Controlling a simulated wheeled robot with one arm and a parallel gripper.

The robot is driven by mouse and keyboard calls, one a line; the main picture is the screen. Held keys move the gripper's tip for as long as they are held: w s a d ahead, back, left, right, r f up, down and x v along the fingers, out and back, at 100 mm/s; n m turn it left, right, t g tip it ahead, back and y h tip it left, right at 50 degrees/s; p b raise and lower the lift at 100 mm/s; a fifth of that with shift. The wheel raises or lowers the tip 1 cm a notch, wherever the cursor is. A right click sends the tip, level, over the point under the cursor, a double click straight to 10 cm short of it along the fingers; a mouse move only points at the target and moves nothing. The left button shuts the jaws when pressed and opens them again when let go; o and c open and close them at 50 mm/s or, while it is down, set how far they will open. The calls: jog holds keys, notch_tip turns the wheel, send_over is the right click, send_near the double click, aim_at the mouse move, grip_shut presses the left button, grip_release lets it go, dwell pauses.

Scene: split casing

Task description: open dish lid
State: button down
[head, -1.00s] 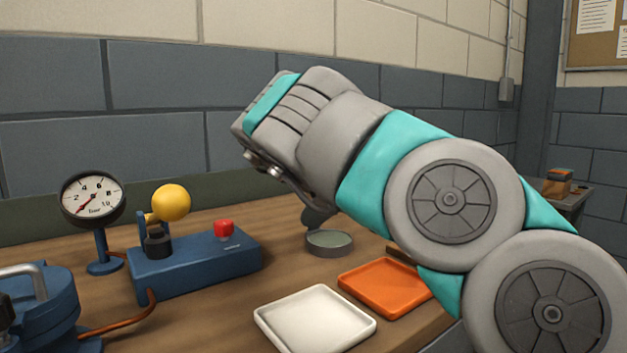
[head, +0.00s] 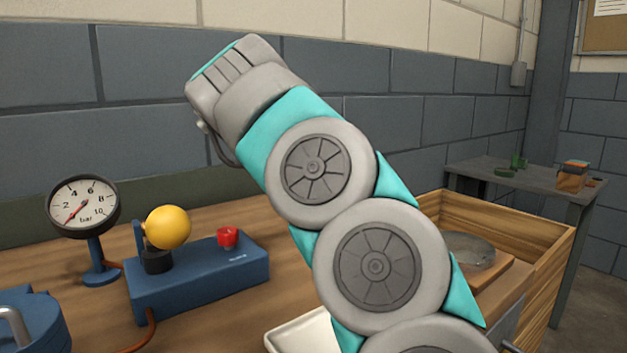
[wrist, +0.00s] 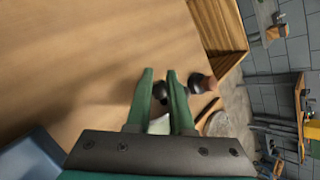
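My gripper (wrist: 159,72) shows in the wrist view as two green fingers with a narrow gap between them. Table and a dark, unclear shape show through the gap, and I see nothing clearly held. In the head view my arm stands raised over the table and hides the fingers. The round grey dish with its greenish top, seen earlier on the table, does not show in the head view now; my arm covers that area. I cannot make out the dish or its lid for certain in the wrist view.
A blue base with a yellow ball (head: 168,227) and red button (head: 228,237), and a gauge (head: 84,206), stand left. A white tray (head: 297,332) lies partly behind my arm. A wooden-sided box (head: 545,275) is right; a grey side table (head: 535,178) stands beyond.

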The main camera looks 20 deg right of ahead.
jog(key=shift+a+f+g, duration=0.2)
jog(key=shift+f+g, duration=0.1)
jog(key=shift+f, duration=0.25)
jog(key=shift+a+f+g, duration=0.15)
jog(key=shift+f+g, duration=0.15)
jog(key=shift+f, duration=0.2)
jog(key=c, duration=1.1)
grip_release()
jog(key=shift+a, duration=0.1)
jog(key=o, duration=0.4)
jog(key=shift+r, duration=0.4)
jog(key=shift+w+r, duration=0.1)
jog(key=shift+r, duration=0.1)
jog(key=shift+r, duration=0.1)
